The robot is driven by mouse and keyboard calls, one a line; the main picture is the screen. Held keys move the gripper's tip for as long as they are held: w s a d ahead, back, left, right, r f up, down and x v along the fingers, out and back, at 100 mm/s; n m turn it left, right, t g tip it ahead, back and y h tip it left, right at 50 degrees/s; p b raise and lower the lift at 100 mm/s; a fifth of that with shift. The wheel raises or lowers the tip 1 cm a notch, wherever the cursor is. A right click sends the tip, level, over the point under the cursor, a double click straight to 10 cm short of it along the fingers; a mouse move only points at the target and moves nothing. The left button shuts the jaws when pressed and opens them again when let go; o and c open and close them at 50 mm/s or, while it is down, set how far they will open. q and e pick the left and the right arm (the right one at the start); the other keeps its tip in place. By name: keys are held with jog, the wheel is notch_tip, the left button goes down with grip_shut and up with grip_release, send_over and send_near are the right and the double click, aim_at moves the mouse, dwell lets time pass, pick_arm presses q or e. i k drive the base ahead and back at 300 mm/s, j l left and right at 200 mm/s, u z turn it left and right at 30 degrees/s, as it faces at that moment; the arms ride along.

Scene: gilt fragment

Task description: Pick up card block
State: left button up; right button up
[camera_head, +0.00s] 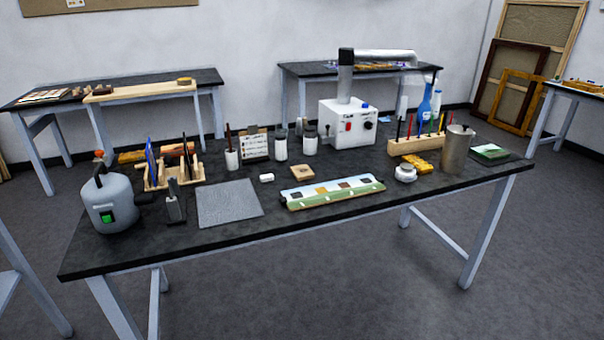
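I cannot tell for sure which object is the card block. A small card with printed rows (255,146) stands upright among jars at the back middle of the dark worktable (380,203). A small square tan block (302,173) lies flat near the middle of the table. A flat green-topped block (490,152) lies at the right end, beside a metal canister. Neither of my grippers is in view, and nothing is seen being held.
A grey tank (108,203) stands at the left front, near a wooden tool rack (175,175). A grey mat (229,203) and a painted strip (333,191) lie along the front. A white machine (347,123), a brush holder (416,144) and a metal canister (457,150) stand farther right.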

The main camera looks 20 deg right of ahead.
aim_at(301, 172)
jog(key=i+j+z, duration=0.1)
jog(key=i+z, duration=0.4)
jog(key=i, duration=0.45)
